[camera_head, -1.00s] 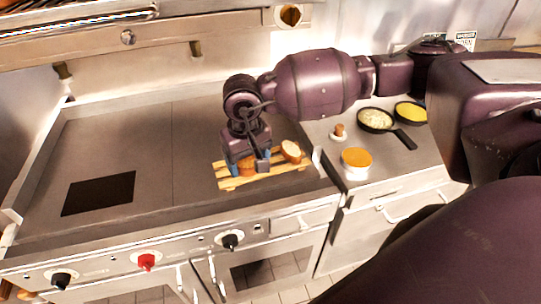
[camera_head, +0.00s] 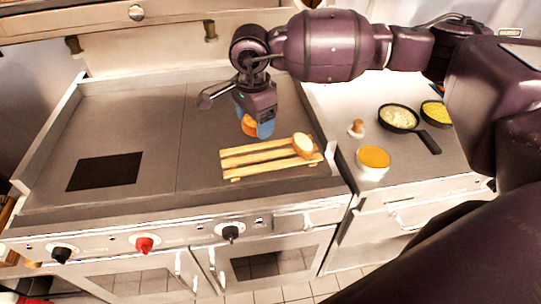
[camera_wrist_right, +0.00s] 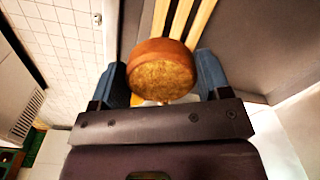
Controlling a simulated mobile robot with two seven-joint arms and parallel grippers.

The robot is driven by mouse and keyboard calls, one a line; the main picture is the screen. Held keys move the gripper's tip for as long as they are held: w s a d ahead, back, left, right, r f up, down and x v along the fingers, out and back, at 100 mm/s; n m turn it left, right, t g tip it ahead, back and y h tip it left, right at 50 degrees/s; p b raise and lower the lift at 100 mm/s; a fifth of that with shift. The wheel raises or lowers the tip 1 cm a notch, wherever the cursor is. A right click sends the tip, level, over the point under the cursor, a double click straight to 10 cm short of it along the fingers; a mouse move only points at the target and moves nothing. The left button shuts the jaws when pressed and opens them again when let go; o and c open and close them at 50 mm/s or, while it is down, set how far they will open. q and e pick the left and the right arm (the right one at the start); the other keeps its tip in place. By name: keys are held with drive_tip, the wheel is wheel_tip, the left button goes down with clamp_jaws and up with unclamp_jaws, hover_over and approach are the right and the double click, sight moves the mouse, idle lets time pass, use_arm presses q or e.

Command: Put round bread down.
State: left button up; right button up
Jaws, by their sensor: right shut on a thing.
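My right gripper (camera_head: 256,122) is shut on a round bread (camera_head: 249,125), orange-brown with a browned flat face. In the right wrist view the round bread (camera_wrist_right: 162,72) sits between the two blue fingers. It is held above the griddle, just behind the slatted wooden rack (camera_head: 262,167) in the head view, apart from it. A second bread piece (camera_head: 303,143) with a pale top rests on the rack's right end. The left and middle of the rack are bare. My left gripper is not in view.
The grey griddle (camera_head: 140,125) has a dark square (camera_head: 105,172) at left and much free surface. On the counter to the right stand a container with orange contents (camera_head: 373,158), an egg-like item (camera_head: 356,128) and two black pans (camera_head: 398,117). Knobs line the front edge.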

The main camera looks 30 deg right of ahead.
drive_tip(key=m, duration=0.2)
drive_tip(key=w+r+m, duration=0.1)
drive_tip(key=m, duration=0.1)
drive_tip(key=m+b, duration=0.1)
drive_tip(key=m, duration=0.2)
drive_tip(key=shift+w+a+r, duration=0.2)
drive_tip(key=shift+w+a, duration=0.2)
drive_tip(key=w+r+m, duration=0.1)
drive_tip(key=w+m, duration=0.1)
drive_tip(key=m, duration=0.5)
drive_tip(key=m+b, duration=0.3)
drive_tip(key=m, duration=1.1)
hover_over(238, 159)
wheel_tip(238, 159, down, 11)
drive_tip(key=shift+f, duration=2.95)
drive_tip(key=shift+f, duration=0.15)
drive_tip(key=o, duration=0.9)
